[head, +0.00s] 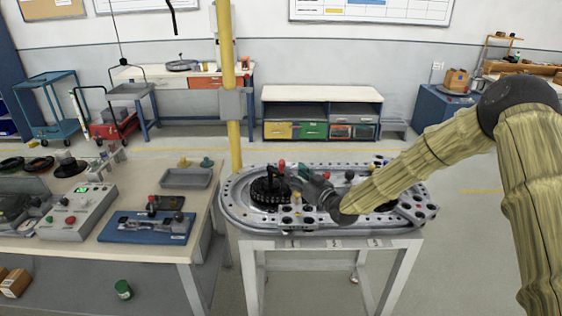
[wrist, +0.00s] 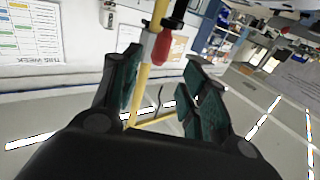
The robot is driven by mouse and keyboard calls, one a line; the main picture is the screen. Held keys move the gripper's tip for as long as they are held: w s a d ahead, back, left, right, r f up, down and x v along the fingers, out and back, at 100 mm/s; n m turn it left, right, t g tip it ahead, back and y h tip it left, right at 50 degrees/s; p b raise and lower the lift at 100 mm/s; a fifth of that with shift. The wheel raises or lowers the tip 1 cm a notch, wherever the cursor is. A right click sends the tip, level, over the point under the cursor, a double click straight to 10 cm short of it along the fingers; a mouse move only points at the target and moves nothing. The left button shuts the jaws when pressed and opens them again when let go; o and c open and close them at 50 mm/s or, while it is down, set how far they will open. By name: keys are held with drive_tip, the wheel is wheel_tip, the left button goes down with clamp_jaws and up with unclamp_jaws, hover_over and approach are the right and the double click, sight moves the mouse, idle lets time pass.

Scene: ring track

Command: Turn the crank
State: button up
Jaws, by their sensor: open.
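The ring track (head: 232,208) is a grey oval plate on a light stand. The crank (head: 269,182) is a black part on a dark round wheel at its left end. A red knob (head: 282,163) shows beside the crank. My gripper (head: 300,172) reaches in from the right, just right of the red knob. In the wrist view, my gripper (wrist: 165,80) is open. My arm hides part of the track's right half.
A yellow post (head: 228,90) stands close behind the track's left end. A workbench (head: 95,247) with a control box (head: 75,212) and blue fixture (head: 147,228) is at left. A low cabinet (head: 320,95) stands by the back wall. Open floor lies between.

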sight(284, 165)
drive_tip(key=p+x, duration=0.2)
drive_tip(key=x, duration=0.5)
drive_tip(key=shift+w+a+p, duration=0.1)
drive_tip(key=shift+w+p, duration=0.15)
drive_tip(key=shift+p, duration=0.1)
drive_tip(key=shift+w+a+f, duration=0.2)
drive_tip(key=shift+w+a, duration=0.1)
drive_tip(key=shift+w, duration=0.2)
drive_tip(key=shift+c, duration=0.4)
clamp_jaws()
